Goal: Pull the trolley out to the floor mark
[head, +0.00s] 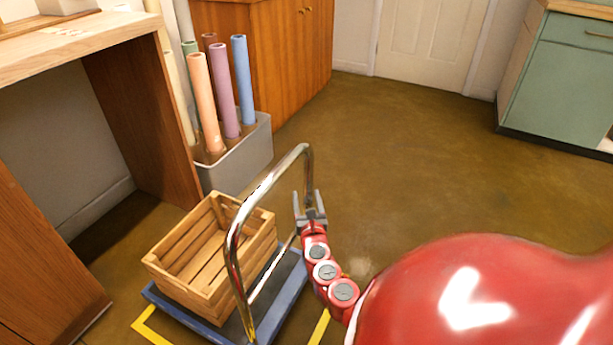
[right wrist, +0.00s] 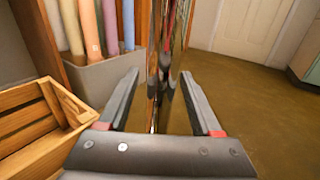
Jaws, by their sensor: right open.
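The trolley has a blue deck (head: 287,285) and a tall chrome handle (head: 233,245), and stands at the lower middle of the head view. A slatted wooden crate (head: 160,262) sits on its deck. My right gripper (head: 309,198) is open beside the handle's right upright. In the right wrist view the chrome handle (right wrist: 167,50) runs upright between the two spread fingers (right wrist: 160,78); I cannot tell whether they touch it. Yellow floor lines (head: 146,322) show at the trolley's near left and right (head: 320,328). My left gripper is out of view.
A grey bin (head: 245,150) with several coloured rolls stands behind the trolley, against a wooden cabinet (head: 285,50). A wooden table (head: 85,48) is at the left. A green cabinet (head: 560,85) is at the far right. Brown floor (head: 420,150) lies open to the right.

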